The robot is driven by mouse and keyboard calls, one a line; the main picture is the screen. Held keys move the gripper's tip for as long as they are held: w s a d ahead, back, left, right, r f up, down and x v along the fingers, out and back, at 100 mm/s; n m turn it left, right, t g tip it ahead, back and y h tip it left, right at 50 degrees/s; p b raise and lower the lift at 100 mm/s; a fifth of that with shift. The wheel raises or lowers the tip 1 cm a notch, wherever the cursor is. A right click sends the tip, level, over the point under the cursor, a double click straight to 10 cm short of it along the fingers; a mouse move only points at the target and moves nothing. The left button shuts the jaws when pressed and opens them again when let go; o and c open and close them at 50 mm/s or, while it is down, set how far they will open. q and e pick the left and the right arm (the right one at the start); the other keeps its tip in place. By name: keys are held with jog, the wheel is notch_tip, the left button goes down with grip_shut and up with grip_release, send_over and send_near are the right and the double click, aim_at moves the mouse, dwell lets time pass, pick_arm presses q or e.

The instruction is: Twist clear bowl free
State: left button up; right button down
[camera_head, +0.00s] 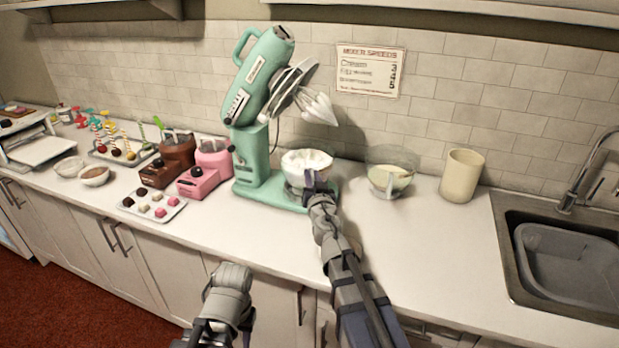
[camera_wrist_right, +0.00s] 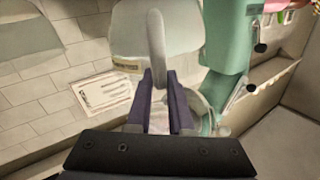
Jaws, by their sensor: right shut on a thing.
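The clear bowl (camera_head: 307,158) stands on the base of the mint-green stand mixer (camera_head: 262,100) and holds white cream. The mixer head is tilted up, and its cream-covered whisk (camera_head: 318,106) hangs clear above the bowl. My right gripper (camera_head: 312,184) is at the front of the bowl, shut on its handle. In the right wrist view, the handle (camera_wrist_right: 156,42) stands between the two dark fingers of my right gripper (camera_wrist_right: 160,92), against the clear bowl wall (camera_wrist_right: 185,30). Part of my left arm shows at the bottom of the head view, without its fingers.
A second clear bowl (camera_head: 378,160) with pale batter and a beige canister (camera_head: 461,176) stand to the right, before the sink (camera_head: 565,260). Pink (camera_head: 205,180) and brown (camera_head: 168,165) machines and a sweets tray (camera_head: 150,204) stand left. The front counter is clear.

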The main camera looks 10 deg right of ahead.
jog(key=shift+d+n+y, duration=0.4)
jog(key=shift+d+y, duration=0.15)
jog(key=shift+y, duration=0.05)
jog(key=c, duration=0.7)
grip_release()
jog(key=shift+a, duration=0.1)
jog(key=shift+c, duration=0.2)
